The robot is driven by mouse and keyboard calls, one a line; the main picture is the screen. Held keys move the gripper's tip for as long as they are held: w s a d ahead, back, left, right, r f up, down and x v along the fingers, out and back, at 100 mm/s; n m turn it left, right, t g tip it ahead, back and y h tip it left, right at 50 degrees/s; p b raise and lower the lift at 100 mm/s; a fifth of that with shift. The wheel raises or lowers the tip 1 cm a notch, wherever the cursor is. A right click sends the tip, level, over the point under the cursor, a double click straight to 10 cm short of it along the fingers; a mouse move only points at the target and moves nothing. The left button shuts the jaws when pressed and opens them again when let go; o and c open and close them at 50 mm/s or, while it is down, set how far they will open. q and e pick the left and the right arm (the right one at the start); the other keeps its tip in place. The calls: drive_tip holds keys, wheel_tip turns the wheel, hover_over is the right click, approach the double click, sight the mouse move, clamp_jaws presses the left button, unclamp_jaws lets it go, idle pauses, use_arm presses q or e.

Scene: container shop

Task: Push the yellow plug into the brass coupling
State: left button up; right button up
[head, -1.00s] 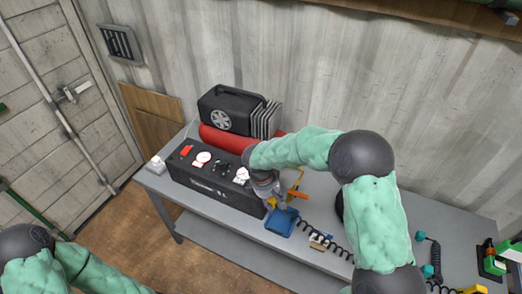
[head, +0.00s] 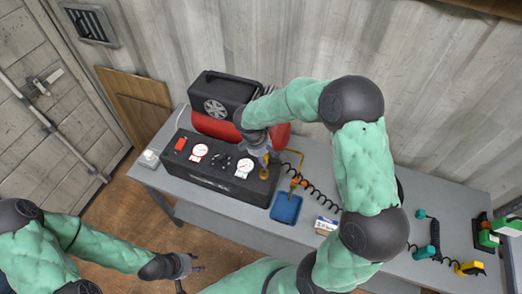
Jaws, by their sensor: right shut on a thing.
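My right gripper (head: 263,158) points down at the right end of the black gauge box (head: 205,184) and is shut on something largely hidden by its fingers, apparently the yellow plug. A yellow-brass round piece (head: 264,176) shows just below the fingertips, at the box's right end. It looks like the brass coupling, but whether plug and coupling touch or are joined cannot be told. My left gripper (head: 197,263) is empty and looks open, low in the view, in front of the table.
A thin yellow bent pipe (head: 301,163) and an orange fitting (head: 296,182) with a coiled black hose (head: 322,194) stand close right of the gripper. A blue tray (head: 286,208) lies before them. A red tank (head: 279,135) is behind. A white block (head: 326,225) lies on the table (head: 365,257).

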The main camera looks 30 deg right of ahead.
drive_tip(key=shift+s, duration=0.1)
drive_tip(key=shift+f, duration=0.25)
drive_tip(key=shift+a+b+x, duration=0.2)
drive_tip(key=shift+b+x, duration=0.5)
drive_tip(key=shift+x, duration=0.15)
drive_tip(key=shift+a+b+x, duration=0.2)
drive_tip(key=shift+b+x, duration=0.5)
drive_tip(key=shift+x, duration=0.15)
drive_tip(key=shift+a+b+x, duration=0.2)
drive_tip(key=shift+b+x, duration=0.5)
drive_tip(key=shift+x, duration=0.15)
drive_tip(key=shift+f, duration=0.2)
drive_tip(key=shift+a+t+y+p, duration=0.15)
drive_tip(key=shift+t+y+p, duration=0.2)
drive_tip(key=shift+y, duration=0.15)
drive_tip(key=shift+f+b, duration=0.5)
drive_tip(key=shift+f, duration=0.05)
idle(0.5)
drive_tip(key=o, duration=1.1)
